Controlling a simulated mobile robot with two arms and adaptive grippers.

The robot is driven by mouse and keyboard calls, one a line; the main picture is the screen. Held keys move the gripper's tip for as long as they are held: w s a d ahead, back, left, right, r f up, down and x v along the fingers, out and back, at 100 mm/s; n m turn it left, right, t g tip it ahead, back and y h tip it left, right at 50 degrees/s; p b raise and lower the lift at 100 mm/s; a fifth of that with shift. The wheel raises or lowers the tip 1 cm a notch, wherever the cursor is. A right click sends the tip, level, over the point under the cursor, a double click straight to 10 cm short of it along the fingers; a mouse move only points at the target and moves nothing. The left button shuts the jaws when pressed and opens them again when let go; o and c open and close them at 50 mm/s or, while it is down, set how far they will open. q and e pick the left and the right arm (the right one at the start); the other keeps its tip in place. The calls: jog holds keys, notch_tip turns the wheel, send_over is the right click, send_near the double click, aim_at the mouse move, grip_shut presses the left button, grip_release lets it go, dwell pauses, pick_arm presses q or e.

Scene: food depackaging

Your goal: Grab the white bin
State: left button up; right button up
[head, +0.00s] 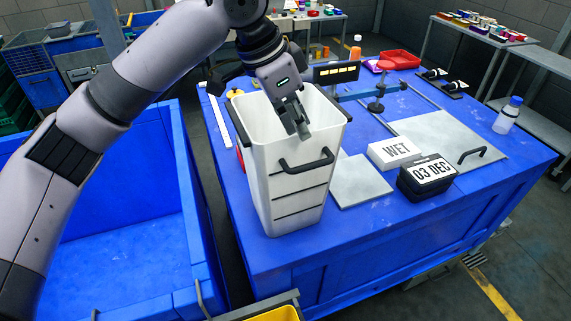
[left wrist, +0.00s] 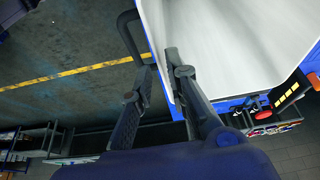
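The white bin (head: 285,190) stands upright on the blue table, near its left front corner. It is tall, with black handles and dark slots on its front. My left gripper (head: 298,122) points down at the bin's front rim, just above the front handle (head: 306,162). In the left wrist view my left gripper (left wrist: 160,66) has its fingers apart, one over the white inside of the bin (left wrist: 225,45) and one on the outer side by the black handle. Whether either finger touches the wall is unclear. My right gripper is out of view.
A large blue container (head: 110,250) stands left of the table.

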aim_at(309, 153)
pick_arm(q)
jog(key=x, duration=0.3)
jog(key=shift+p, duration=0.35)
jog(key=shift+w+d+f+p, duration=0.1)
jog(key=shift+w+f+p, duration=0.05)
jog(key=shift+f+p, duration=0.4)
jog(key=p+x, duration=0.1)
jog(key=x, duration=0.2)
jog(key=shift+w+f+p, duration=0.1)
jog(key=shift+f+p, duration=0.25)
jog(key=shift+w+d+f, duration=0.1)
jog(key=shift+d+f, duration=0.05)
jog(key=shift+f, duration=0.2)
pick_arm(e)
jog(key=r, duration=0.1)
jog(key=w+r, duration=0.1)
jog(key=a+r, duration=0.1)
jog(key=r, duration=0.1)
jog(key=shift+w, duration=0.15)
pick_arm(q)
jog(key=shift+c, duration=0.2)
grip_shut()
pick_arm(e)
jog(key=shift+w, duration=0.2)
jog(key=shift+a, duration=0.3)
